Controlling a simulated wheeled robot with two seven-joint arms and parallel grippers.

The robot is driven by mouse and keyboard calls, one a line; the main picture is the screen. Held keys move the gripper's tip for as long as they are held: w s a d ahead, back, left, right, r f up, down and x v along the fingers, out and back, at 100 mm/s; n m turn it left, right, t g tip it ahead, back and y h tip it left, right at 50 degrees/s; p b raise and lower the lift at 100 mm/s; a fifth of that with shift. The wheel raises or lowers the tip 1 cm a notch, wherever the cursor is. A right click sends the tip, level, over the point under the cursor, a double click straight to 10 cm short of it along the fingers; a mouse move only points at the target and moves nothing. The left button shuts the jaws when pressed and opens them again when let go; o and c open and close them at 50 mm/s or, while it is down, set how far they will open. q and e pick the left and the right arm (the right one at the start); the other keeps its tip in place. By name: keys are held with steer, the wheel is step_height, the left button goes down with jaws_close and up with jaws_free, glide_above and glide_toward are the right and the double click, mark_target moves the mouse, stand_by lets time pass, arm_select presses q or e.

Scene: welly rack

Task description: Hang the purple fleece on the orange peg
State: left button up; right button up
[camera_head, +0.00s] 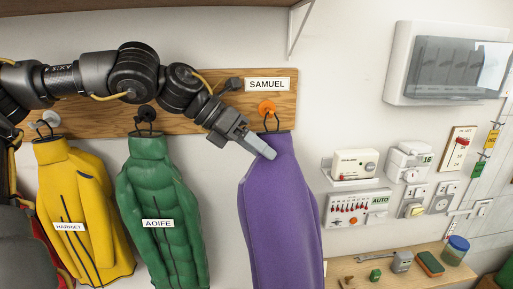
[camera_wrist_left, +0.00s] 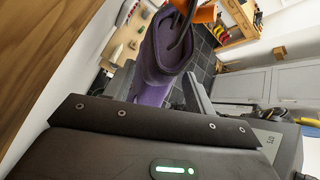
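The purple fleece (camera_head: 283,205) hangs upright against the wall below the orange peg (camera_head: 267,107). A dark loop runs from its collar up to the peg and looks hooked over it. In the left wrist view the fleece's collar (camera_wrist_left: 160,62) and loop show close up, with part of the orange peg (camera_wrist_left: 205,14) beside them. My left gripper (camera_head: 262,150) is at the collar, one finger across its front. In the wrist view its fingers stand wide apart on either side of the fleece, seemingly open. My right gripper is not in view.
A yellow coat (camera_head: 85,200) and a green jacket (camera_head: 165,190) hang left of the fleece on the wooden peg board (camera_head: 284,112). A SAMUEL label (camera_head: 267,85) sits above the orange peg. Wall devices and a shelf (camera_head: 425,278) with tools are on the right.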

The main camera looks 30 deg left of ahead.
arm_select(q)
steer(key=o, duration=0.3)
steer(key=shift+a+f, duration=0.1)
steer(key=shift+f, duration=0.05)
steer(key=shift+a+r+b, duration=0.2)
steer(key=shift+r+b, duration=0.05)
steer(key=shift+b, duration=0.1)
steer(key=b+v, duration=0.3)
steer(key=v, duration=0.7)
steer(key=shift+s, duration=0.2)
